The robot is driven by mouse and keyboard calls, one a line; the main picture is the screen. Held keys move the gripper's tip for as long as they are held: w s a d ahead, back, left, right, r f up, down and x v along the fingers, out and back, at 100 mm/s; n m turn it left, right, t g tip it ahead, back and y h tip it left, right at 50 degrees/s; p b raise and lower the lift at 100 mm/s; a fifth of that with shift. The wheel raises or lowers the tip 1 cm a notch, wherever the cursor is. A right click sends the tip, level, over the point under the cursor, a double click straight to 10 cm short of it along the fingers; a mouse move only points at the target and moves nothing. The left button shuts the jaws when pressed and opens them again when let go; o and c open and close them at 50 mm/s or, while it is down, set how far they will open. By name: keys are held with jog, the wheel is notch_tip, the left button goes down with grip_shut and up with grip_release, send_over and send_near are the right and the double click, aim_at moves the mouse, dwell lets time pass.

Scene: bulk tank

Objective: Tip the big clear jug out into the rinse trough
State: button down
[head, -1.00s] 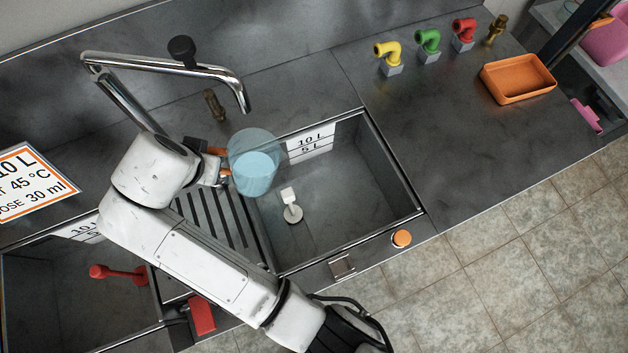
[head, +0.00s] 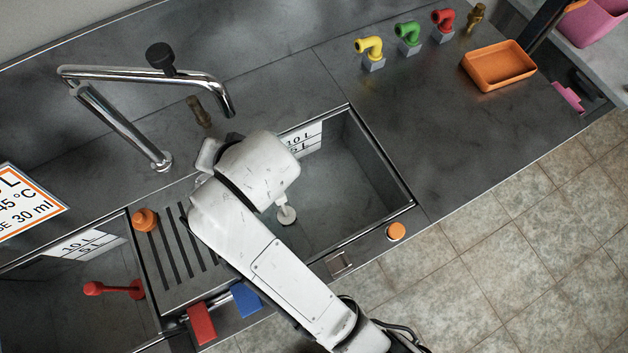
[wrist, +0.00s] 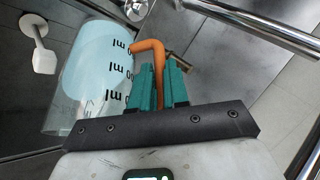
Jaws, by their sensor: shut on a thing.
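The big clear jug (wrist: 100,75) shows in the wrist view, with ml marks, light blue liquid inside and an orange handle (wrist: 151,48). My gripper (wrist: 160,85) is shut on that handle with its teal fingers. In the head view my arm hides the jug and the gripper, above the left part of the right-hand basin (head: 365,180). I cannot tell which is the rinse trough, nor the jug's exact tilt.
A chrome tap (head: 150,75) arches behind the slotted drainboard (head: 185,270). An orange knob (head: 144,220) stands on the drainboard. Red (head: 201,323) and blue (head: 245,298) blocks sit at the front edge. Coloured pipe elbows (head: 408,35) and an orange tray (head: 498,66) are at the back right.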

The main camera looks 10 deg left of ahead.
jog(key=shift+w+d+r+m+y, duration=0.1)
jog(key=shift+d+r+m+y, duration=0.1)
jog(key=shift+d+y, duration=0.25)
jog(key=shift+w+d+r+m+y, duration=0.1)
jog(key=shift+d+r+y, duration=0.05)
jog(key=shift+d+y, duration=0.3)
jog(key=shift+d+f+b, duration=0.1)
jog(key=shift+b, duration=0.8)
jog(key=shift+w+d+m+y+b, duration=0.15)
jog(key=shift+d+y+b, duration=0.3)
jog(key=shift+b, duration=0.35)
jog(key=shift+d+m+y+b, duration=0.2)
jog(key=shift+y+b, duration=0.35)
jog(key=shift+b, duration=0.25)
jog(key=shift+d+r+b, duration=0.15)
jog(key=shift+r+b, duration=0.05)
jog(key=shift+b, duration=0.2)
jog(key=shift+w+d+m+y+b, duration=0.2)
jog(key=shift+d+y+b, duration=0.85)
jog(key=shift+b, duration=1.5)
